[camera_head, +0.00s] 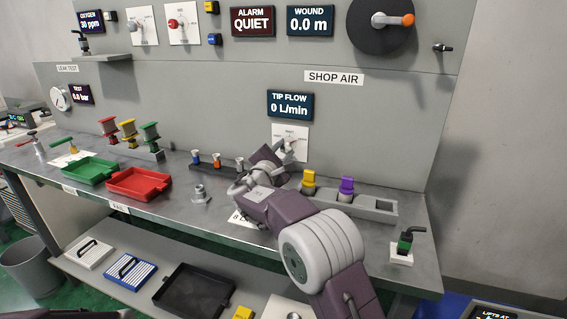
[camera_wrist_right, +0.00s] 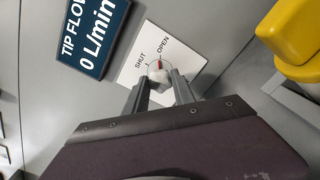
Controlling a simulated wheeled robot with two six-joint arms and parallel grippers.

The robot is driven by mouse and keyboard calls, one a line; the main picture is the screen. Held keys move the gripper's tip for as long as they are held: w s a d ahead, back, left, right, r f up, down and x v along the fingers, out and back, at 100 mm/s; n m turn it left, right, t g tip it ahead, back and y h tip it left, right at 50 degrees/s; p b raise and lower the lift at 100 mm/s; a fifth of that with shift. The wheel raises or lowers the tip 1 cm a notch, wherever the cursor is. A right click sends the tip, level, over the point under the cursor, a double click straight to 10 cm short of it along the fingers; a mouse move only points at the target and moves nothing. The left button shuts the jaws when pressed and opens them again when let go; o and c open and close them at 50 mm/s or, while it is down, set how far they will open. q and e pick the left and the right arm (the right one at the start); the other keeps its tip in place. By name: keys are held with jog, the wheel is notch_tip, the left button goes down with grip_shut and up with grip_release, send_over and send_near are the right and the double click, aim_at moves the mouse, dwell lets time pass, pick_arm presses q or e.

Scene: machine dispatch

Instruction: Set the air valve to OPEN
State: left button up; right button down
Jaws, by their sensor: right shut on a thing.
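The air valve is a knob with a red pointer on a white plate (camera_head: 290,133), below the TIP FLOW display (camera_head: 290,105), which reads 0 L/min. In the right wrist view, the knob (camera_wrist_right: 159,70) sits between my right fingertips, and the plate shows SHUT to the left and OPEN to the upper right. The red pointer is toward the upper side of the knob; its exact setting is hard to tell. My right gripper (camera_wrist_right: 158,80) is shut on the knob. In the head view my right arm partly hides the valve. My left gripper is not in view.
A grey rack with yellow (camera_head: 309,182) and purple (camera_head: 346,187) items stands right of my right arm. Green (camera_head: 91,170) and red (camera_head: 139,183) trays lie on the bench to the left. The wall panel rises behind.

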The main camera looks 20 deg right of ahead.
jog(key=shift+m+b, duration=0.6)
jog(key=shift+b, duration=0.05)
jog(key=c, duration=1.1)
grip_release()
jog(key=shift+o, duration=0.2)
jog(key=v, duration=0.9)
